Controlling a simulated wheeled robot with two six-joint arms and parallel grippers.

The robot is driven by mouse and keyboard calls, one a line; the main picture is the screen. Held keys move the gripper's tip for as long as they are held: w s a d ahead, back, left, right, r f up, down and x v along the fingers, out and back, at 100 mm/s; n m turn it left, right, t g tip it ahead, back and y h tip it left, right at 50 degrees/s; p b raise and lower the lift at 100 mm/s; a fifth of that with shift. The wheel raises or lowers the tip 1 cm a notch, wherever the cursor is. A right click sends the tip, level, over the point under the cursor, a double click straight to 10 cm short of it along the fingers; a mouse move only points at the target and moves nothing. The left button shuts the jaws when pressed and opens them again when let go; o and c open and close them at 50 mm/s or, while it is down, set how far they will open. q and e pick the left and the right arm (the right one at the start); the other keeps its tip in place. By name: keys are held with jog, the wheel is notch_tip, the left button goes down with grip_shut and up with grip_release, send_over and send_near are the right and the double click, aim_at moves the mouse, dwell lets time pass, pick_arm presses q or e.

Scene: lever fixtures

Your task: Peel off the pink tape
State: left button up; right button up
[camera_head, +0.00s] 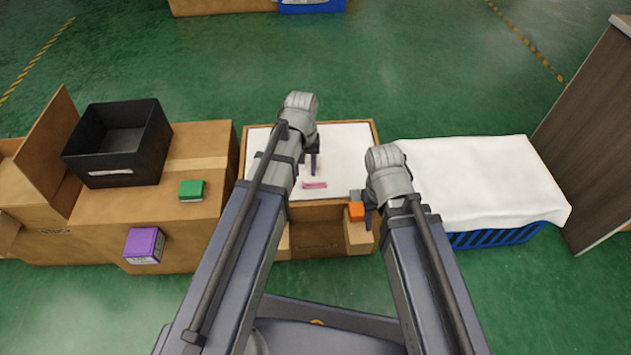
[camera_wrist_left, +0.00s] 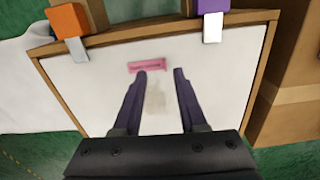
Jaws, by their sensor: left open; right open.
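A short pink tape strip (camera_head: 315,185) with dark print lies flat on the white panel (camera_head: 345,150). It also shows in the left wrist view (camera_wrist_left: 150,66), just beyond my left fingertips. My left gripper (camera_wrist_left: 160,73) is open and empty above the panel; its fingers point toward the tape. I cannot tell its exact height over the panel. In the head view my left gripper (camera_head: 308,168) is beside the tape, partly hidden by its own arm. My right gripper (camera_head: 367,216) is open at the panel's near right corner, close to the orange lever (camera_head: 356,211).
A purple lever (camera_wrist_left: 210,7) with a metal tab is on the panel's near edge. A white cloth (camera_head: 480,180) covers a blue crate at right.

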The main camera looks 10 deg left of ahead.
aim_at(303, 184)
pick_arm(q)
jog(key=shift+w+a+r+n, duration=0.1)
jog(key=shift+w+a+n, duration=0.2)
jog(key=shift+w+a, duration=0.3)
notch_tip(303, 184, down, 8)
jog(key=b, duration=0.8)
jog(key=shift+r, duration=0.1)
grip_shut()
dwell(1.6)
